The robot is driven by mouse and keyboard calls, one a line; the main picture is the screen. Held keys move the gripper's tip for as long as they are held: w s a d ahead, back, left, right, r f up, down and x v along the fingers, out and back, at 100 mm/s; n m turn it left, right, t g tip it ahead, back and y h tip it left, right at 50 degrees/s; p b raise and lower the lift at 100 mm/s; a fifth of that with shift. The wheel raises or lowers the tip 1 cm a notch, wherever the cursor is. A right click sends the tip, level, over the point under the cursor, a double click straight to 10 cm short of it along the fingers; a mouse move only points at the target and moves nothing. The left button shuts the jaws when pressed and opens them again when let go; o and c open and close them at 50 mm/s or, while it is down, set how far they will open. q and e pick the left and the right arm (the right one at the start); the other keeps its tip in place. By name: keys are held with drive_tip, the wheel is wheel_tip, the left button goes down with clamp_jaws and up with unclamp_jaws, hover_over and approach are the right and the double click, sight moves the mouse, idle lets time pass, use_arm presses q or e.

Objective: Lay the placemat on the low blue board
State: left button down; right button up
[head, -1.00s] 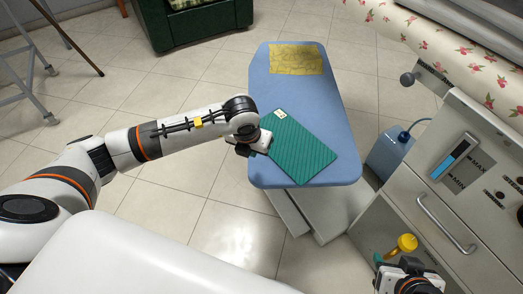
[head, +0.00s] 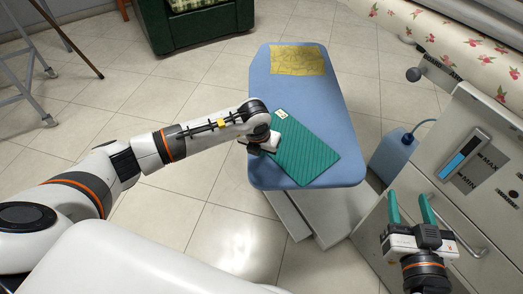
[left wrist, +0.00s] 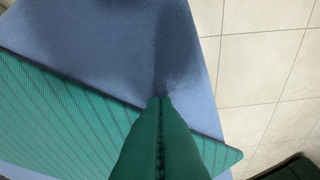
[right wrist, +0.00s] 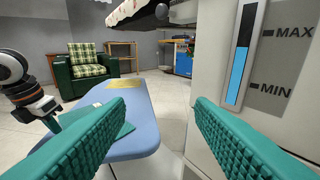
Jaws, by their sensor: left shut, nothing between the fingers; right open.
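The green striped placemat (head: 303,150) lies flat and at an angle on the near half of the low blue board (head: 320,103). A small pale label (head: 281,114) shows at its far corner. My left gripper (head: 262,147) is over the placemat's left edge in the head view, its fingertips hidden there. In the left wrist view its fingers (left wrist: 160,100) are pressed together and empty at the placemat's edge (left wrist: 70,115); whether they touch it I cannot tell. My right gripper (head: 409,203) is open and empty, right of the board, by the cabinet.
A yellow cloth (head: 297,60) lies on the board's far end. The grey cabinet (head: 470,120) with a level gauge and drawer handle stands at the right. A blue container (head: 390,155) sits between it and the board.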

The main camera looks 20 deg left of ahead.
sight(290, 143)
idle(0.3)
use_arm(q)
drive_tip(key=shift+w, duration=0.3)
drive_tip(key=w+b, duration=0.3)
drive_tip(key=w, duration=0.2)
drive_tip(key=shift+w, duration=0.45)
use_arm(e)
wheel_tip(290, 143, up, 10)
drive_tip(key=s+a+t+y, duration=0.1)
drive_tip(key=s+t+y, duration=0.1)
drive_tip(key=t, duration=0.6)
drive_tip(key=shift+r+y, duration=0.25)
drive_tip(key=shift+y, duration=0.05)
drive_tip(key=shift+s, duration=0.1)
